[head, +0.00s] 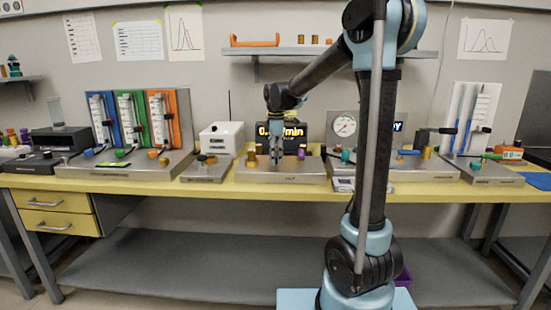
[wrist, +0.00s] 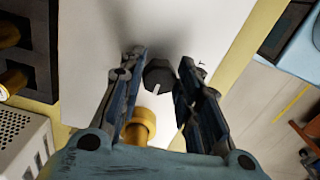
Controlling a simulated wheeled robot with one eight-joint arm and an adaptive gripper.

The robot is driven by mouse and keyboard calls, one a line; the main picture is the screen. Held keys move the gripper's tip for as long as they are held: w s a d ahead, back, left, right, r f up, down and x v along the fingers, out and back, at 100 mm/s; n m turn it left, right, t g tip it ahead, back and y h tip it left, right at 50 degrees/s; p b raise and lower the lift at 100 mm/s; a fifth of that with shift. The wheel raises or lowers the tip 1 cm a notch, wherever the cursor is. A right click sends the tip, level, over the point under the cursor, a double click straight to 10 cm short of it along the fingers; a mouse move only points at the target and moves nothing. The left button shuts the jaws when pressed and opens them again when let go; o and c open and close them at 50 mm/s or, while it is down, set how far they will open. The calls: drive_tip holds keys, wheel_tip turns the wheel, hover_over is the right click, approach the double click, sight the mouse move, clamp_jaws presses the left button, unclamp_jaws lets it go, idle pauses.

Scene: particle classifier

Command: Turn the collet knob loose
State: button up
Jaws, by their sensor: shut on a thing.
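The collet knob, a dark faceted knob with a white mark (wrist: 159,78), sits between my fingertips in the wrist view. My gripper (wrist: 162,72) is shut on it, with one blue-grey finger on each side. In the head view my gripper (head: 277,152) points down over the middle steel unit (head: 285,176) on the bench; the knob is too small and covered to make out there. A yellow brass part (wrist: 140,127) stands close by, between the fingers and nearer the palm in the wrist view.
A display with orange digits (head: 290,130) stands behind my gripper. A white box (head: 221,139) is to its left. A purple part (head: 301,154) and a teal knob (head: 347,156) are to the right. Flow-meter panels (head: 131,117) stand further left. The shelf (head: 330,52) hangs above.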

sight(276, 157)
drive_tip(key=o, duration=1.1)
drive_tip(key=shift+c, duration=0.2)
wheel_tip(276, 157, up, 12)
drive_tip(key=s+d+f+m+t, duration=0.1)
drive_tip(key=s+d+f+m, duration=0.7)
drive_tip(key=s, duration=0.4)
drive_tip(key=s+d+f+m+t, duration=0.1)
drive_tip(key=s+d+f+m, duration=0.45)
drive_tip(key=s+d, duration=0.5)
drive_tip(key=s+d+f+m, duration=0.2)
drive_tip(key=s+f+m, duration=0.3)
drive_tip(key=s+f, duration=0.4)
wheel_tip(276, 157, down, 2)
drive_tip(key=shift+s+d+f, duration=0.15)
drive_tip(key=shift+d, duration=0.1)
